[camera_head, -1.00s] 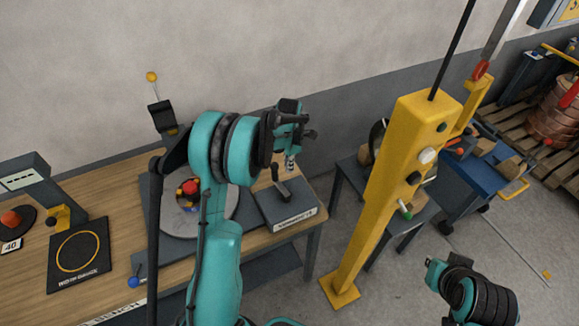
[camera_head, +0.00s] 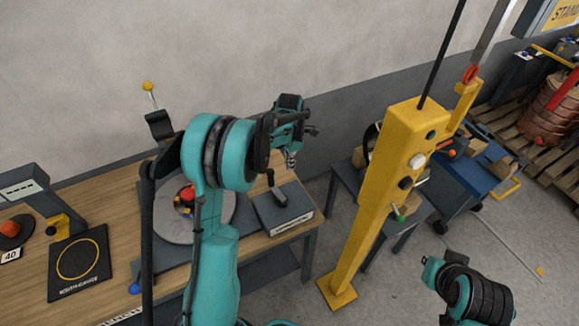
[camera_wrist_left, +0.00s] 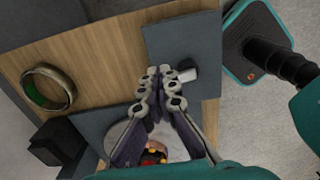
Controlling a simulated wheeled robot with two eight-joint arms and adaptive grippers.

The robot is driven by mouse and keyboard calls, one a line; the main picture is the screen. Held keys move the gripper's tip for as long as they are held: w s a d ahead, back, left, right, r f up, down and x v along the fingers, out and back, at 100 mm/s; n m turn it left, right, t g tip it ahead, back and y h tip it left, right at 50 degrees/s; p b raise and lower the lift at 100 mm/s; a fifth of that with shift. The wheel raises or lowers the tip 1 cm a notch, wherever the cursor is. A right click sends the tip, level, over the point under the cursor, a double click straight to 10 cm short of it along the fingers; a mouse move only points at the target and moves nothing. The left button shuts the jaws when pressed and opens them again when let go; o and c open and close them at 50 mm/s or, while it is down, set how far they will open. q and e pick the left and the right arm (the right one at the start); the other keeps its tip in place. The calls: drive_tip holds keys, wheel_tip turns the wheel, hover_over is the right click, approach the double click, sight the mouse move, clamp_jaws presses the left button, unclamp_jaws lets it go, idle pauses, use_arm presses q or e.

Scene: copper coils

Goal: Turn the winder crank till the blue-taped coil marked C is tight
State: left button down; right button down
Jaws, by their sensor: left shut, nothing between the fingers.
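The winder crank (camera_head: 278,194) is a dark handle on a grey block (camera_head: 283,214) at the bench's right end. In the left wrist view, the grey block (camera_wrist_left: 180,38) lies beyond the fingertips. My left gripper (camera_head: 291,159) is shut and empty above the block, apart from the crank. Its closed fingers also show in the left wrist view (camera_wrist_left: 160,88). A round grey plate (camera_head: 223,211) left of the block is partly hidden by my left arm. A red and yellow piece (camera_head: 185,195) sits on it. I cannot make out the blue-taped coil or its C mark.
A ring with green inside (camera_wrist_left: 48,88) lies on the bench. A yellow post (camera_head: 375,200) stands right of the bench, with a blue cart (camera_head: 465,175) behind it. A black pad (camera_head: 77,262) with a yellow circle lies on the left. Floor shows between bench and post.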

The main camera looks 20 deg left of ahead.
use_arm(q)
wheel_tip(320, 180, up, 6)
drive_tip(key=p, duration=0.3)
drive_tip(key=shift+r, duration=0.1)
idle(0.4)
